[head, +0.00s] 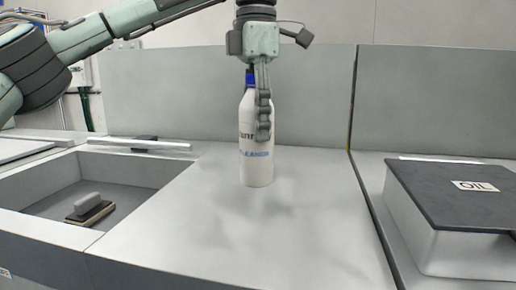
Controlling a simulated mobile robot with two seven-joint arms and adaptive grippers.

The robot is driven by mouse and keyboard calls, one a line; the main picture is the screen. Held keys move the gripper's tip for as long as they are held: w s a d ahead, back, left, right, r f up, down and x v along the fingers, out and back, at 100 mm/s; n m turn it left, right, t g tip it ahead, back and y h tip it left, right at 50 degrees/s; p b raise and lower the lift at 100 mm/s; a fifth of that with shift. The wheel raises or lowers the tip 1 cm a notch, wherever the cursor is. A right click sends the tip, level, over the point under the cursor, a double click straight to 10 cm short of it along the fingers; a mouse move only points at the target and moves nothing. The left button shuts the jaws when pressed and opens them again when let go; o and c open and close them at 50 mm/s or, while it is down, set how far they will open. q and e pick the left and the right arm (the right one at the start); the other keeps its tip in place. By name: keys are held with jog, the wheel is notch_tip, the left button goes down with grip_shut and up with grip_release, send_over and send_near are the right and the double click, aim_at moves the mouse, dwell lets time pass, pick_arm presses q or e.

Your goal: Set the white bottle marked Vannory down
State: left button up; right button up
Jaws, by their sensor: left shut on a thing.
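The white bottle (256,168) with a blue cap stands upright in the middle of the grey counter. Part of its dark lettering and a blue line of text face me, and a gripper finger hides the rest. My left gripper (262,128) comes down from above and is shut on the bottle. I cannot tell whether the bottle's base touches the counter (190,225). My right gripper is not in view.
At the left is a sunken basin (60,200) with a brush (88,208) in it. At the right is a box with a dark lid marked OIL (445,190). A grey panel (200,100) stands behind. The counter in front of the bottle is clear.

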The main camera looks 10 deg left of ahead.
aim_at(258, 144)
pick_arm(q)
jog(key=shift+w+d+f, duration=0.1)
jog(key=shift+f, duration=1.95)
jog(key=shift+b, duration=0.3)
jog(key=shift+f, duration=0.2)
jog(key=o, duration=1.2)
jog(key=shift+r, duration=0.1)
